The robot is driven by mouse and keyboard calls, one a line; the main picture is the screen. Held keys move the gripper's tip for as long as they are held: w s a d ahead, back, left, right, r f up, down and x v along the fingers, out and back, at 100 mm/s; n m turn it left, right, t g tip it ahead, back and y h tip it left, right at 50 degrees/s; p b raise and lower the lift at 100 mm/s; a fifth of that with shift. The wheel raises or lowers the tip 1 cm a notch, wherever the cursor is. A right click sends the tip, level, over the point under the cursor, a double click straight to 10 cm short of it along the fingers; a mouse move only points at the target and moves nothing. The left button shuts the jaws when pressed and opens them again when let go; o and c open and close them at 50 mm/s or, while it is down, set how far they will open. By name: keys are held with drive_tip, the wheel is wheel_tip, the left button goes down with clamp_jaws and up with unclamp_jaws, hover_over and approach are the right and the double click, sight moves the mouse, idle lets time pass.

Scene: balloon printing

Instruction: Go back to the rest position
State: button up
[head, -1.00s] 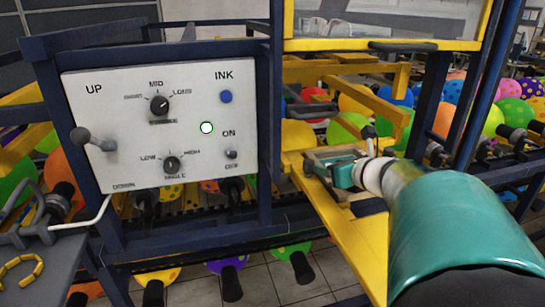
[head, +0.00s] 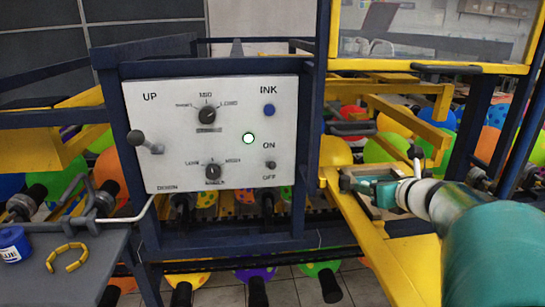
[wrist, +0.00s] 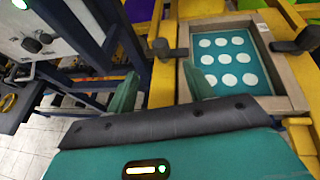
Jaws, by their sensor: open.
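My gripper (wrist: 160,90) is open and empty in the wrist view, its two green fingers spread apart. Its right finger overlaps the near left part of a framed teal screen with white dots (wrist: 228,55). I cannot tell if they touch. In the head view my gripper (head: 347,182) is small, at the end of my teal arm on the right, over the yellow beam (head: 375,232). The white control panel (head: 220,135) stands left of it, with a lit green light, knobs and a lever at its left side.
A dark blue frame surrounds the panel. A yellow-framed clear guard (head: 425,68) is at the upper right. A grey table (head: 30,275) at the lower left holds a blue ink jar (head: 13,245) and a yellow segmented ring (head: 67,257). Colourful balloons hang behind and below.

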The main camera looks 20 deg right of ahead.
drive_tip(key=s+a+f+n+g+y, duration=0.2)
drive_tip(key=a+n+g, duration=0.1)
drive_tip(key=a+n, duration=0.7)
drive_tip(key=s+a+f+n+g+y, duration=0.1)
drive_tip(key=a+f+n+g+y, duration=0.1)
drive_tip(key=a+n, duration=0.9)
drive_tip(key=s+a+f+n+g+h, duration=0.2)
drive_tip(key=s+a+f+n, duration=0.2)
drive_tip(key=s+a+n, duration=0.5)
drive_tip(key=s+n, duration=0.1)
drive_tip(key=n, duration=0.6)
drive_tip(key=shift+a+g+h, duration=0.15)
drive_tip(key=shift+g+h, duration=0.25)
drive_tip(key=shift+s+f, duration=0.1)
drive_tip(key=shift+c, duration=0.2)
drive_tip(key=c, duration=0.3)
